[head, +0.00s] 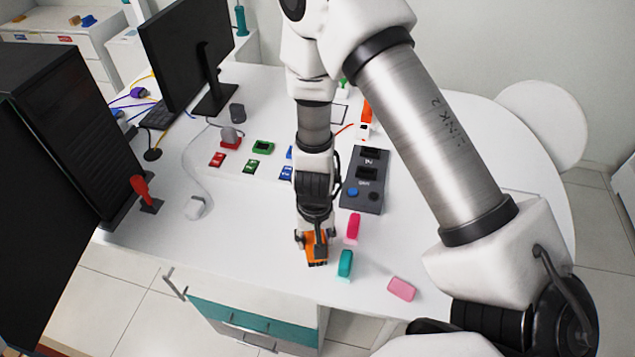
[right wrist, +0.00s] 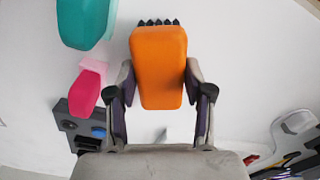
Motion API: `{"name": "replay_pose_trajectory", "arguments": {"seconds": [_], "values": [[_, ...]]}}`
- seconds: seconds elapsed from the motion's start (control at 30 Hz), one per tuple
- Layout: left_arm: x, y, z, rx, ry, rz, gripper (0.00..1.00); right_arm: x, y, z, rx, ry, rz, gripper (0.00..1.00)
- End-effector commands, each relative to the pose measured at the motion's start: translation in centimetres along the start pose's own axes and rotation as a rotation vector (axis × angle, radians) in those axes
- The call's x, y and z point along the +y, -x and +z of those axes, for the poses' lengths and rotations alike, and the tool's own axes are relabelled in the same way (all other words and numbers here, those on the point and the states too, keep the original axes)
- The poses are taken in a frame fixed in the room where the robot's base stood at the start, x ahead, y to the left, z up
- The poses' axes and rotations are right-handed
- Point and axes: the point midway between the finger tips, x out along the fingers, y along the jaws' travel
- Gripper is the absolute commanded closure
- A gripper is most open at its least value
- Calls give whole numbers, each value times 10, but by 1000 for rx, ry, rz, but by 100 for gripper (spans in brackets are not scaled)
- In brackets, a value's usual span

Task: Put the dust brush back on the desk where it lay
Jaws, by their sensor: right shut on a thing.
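The dust brush (head: 317,250) is orange with black bristles. It is held between the fingers of my right gripper (head: 315,236), over the front part of the white desk (head: 250,203). In the right wrist view the brush (right wrist: 158,58) sits between both fingers of the gripper (right wrist: 158,88), with its bristles at the far end. I cannot tell whether the brush touches the desk. My left gripper is not in view.
A teal block (head: 345,263), a magenta block (head: 353,227) and a pink block (head: 401,289) stand or lie just right of the brush. A dark grey device (head: 365,180) is behind them.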

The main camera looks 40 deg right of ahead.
Motion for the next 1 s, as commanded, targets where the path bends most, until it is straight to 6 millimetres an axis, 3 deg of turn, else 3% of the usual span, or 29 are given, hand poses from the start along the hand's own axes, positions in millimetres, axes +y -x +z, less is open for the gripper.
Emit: {"name": "replay_pose_trajectory", "arguments": {"seconds": [0.03,0.23,0.27,0.3,0.67,0.77,1.0], "values": [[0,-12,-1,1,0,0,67,0,-11,-1,2,0,-1,85],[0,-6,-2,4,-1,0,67,0,-6,-1,2,0,-1,85],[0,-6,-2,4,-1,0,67,0,-6,-1,2,0,-1,38],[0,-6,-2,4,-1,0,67,0,-6,-1,2,0,-1,24],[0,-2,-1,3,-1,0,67,0,-2,-1,2,0,-1,24],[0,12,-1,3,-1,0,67,0,13,0,2,0,-1,24],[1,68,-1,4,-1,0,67,0,72,2,2,3,0,24]]}}
